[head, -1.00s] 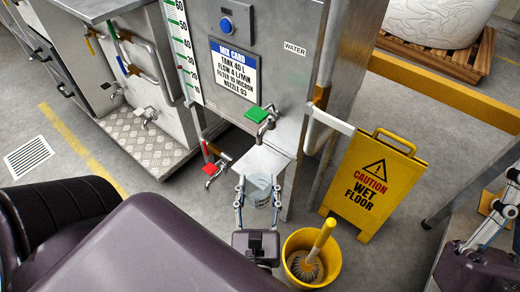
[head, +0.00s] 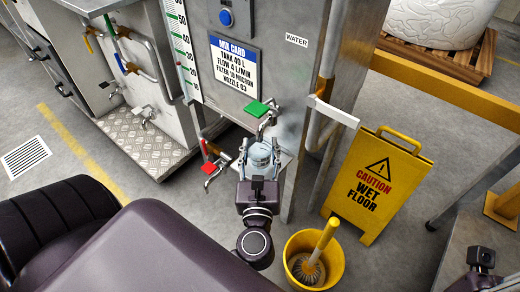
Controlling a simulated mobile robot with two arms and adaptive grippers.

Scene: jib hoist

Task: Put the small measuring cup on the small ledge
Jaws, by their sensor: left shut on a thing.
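The small measuring cup (head: 261,155) is clear and greyish. It is between the fingers of my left gripper (head: 260,150), which is shut on it. The cup is just below the tap with the green handle (head: 258,108). The small ledge (head: 286,160) is a grey metal shelf on the front of the cabinet, mostly hidden behind the cup and gripper. I cannot tell whether the cup touches it. My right gripper (head: 480,260) shows only in part at the lower right, and its fingers cannot be made out.
A red-handled tap (head: 213,168) is close on the left of my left gripper. A yellow bucket with a brush (head: 313,258) stands on the floor below right. A yellow wet floor sign (head: 375,185) stands to the right. The cabinet (head: 262,65) rises behind the ledge.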

